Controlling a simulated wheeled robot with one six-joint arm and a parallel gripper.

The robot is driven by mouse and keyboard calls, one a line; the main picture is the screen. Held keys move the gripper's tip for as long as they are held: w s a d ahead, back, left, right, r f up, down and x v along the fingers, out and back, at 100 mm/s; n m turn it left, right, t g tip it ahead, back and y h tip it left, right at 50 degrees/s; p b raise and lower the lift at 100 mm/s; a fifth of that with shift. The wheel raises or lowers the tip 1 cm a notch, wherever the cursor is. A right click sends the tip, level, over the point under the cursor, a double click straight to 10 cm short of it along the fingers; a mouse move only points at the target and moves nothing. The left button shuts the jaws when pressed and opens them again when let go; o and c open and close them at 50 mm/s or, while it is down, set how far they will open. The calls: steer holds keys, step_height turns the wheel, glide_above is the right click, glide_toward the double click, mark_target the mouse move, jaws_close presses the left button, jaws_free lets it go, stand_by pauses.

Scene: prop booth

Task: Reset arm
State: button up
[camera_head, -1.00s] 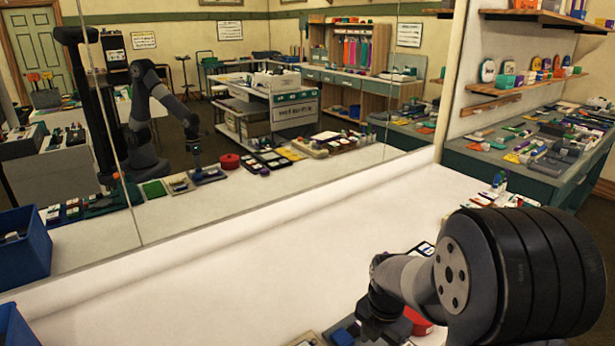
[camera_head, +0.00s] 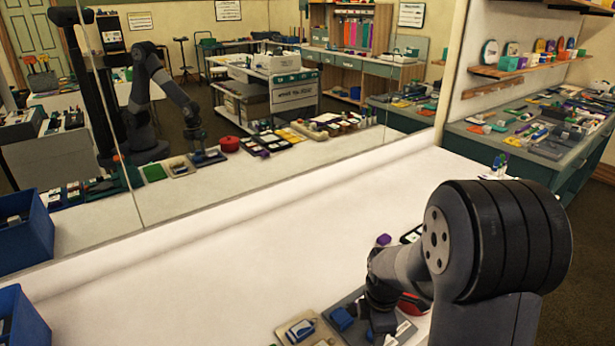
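My arm fills the lower right, its thick black-banded joint in front. My gripper (camera_head: 380,322) points down at the bottom edge, by a grey tray (camera_head: 407,333). A blue block (camera_head: 342,318) lies just left of it. My arm partly hides a red round thing (camera_head: 412,303) to its right. The fingertips are too dark and small to tell open from shut or whether they hold anything. A large mirror behind the table reflects my arm, its end low over the reflected grey tray.
A beige tray (camera_head: 297,330) stands left of the grey one. A purple piece (camera_head: 383,240) and a dark tray lie beyond my wrist. The white tabletop (camera_head: 210,270) is clear in the middle. The mirror (camera_head: 290,165) bounds its back.

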steer(key=m, duration=0.6)
steer(key=shift+p, duration=0.3)
steer(key=m, duration=0.6)
steer(key=shift+p, duration=0.4)
